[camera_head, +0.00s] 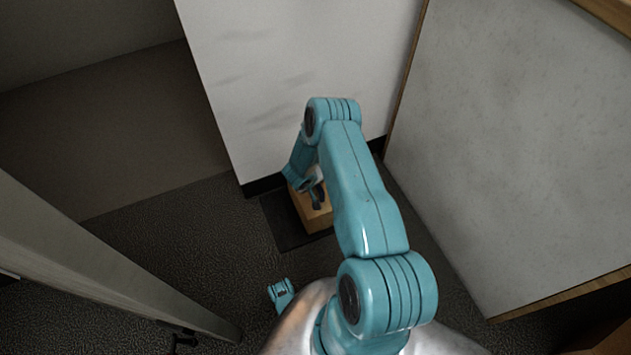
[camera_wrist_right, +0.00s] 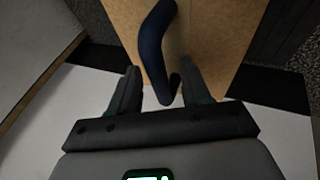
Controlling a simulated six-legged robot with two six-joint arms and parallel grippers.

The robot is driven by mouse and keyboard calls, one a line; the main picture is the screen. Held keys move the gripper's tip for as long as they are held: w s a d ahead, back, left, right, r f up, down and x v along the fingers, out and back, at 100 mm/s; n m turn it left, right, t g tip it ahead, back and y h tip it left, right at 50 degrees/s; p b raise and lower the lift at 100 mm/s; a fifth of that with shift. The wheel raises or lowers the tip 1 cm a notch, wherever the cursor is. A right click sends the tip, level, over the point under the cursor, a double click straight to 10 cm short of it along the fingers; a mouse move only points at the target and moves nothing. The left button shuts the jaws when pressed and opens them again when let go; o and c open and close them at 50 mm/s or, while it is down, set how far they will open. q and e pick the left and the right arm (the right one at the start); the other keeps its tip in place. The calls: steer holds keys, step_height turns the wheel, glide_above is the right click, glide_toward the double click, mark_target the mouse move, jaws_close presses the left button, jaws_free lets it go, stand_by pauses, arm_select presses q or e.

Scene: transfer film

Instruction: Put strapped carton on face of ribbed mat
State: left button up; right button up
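The strapped carton (camera_head: 302,208) is a light brown box with a dark strap standing up like a handle. It appears to rest on the dark ribbed mat (camera_head: 281,224) at the foot of the white cabinet. In the right wrist view, the carton (camera_wrist_right: 215,35) fills the upper middle and its dark blue strap (camera_wrist_right: 152,40) arches from the top. My right gripper (camera_wrist_right: 160,68) is open, its fingers on either side of the strap's near end. In the head view my right forearm hides part of the carton. My left gripper is not in view.
A white cabinet front (camera_head: 290,70) rises right behind the mat, with a black base strip. A large grey panel (camera_head: 510,150) stands at the right. A pale slanting panel (camera_head: 100,265) is at the left. Carpet (camera_head: 190,235) is clear between it and the mat.

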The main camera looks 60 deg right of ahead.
steer(key=shift+r, duration=0.2)
steer(key=p+v, duration=0.5)
steer(key=v, duration=0.7)
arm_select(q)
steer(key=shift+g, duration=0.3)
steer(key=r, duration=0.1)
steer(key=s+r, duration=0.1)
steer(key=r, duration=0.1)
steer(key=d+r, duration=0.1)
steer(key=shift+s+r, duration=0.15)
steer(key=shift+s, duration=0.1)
arm_select(e)
steer(key=s+a+r+n+y, duration=0.1)
steer(key=s+a+r+y, duration=0.1)
steer(key=a, duration=1)
steer(key=s+a+r+n+y, duration=0.1)
steer(key=s+a+r+y, duration=0.1)
steer(key=a, duration=1)
steer(key=s+a+r+n+y, duration=0.1)
steer(key=a+y, duration=0.5)
steer(key=a, duration=0.6)
steer(key=shift+s+a+r+n+t, duration=0.15)
steer(key=shift+s+r+n+t, duration=0.35)
steer(key=shift+s, duration=0.65)
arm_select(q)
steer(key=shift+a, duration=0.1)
arm_select(e)
steer(key=shift+f, duration=0.1)
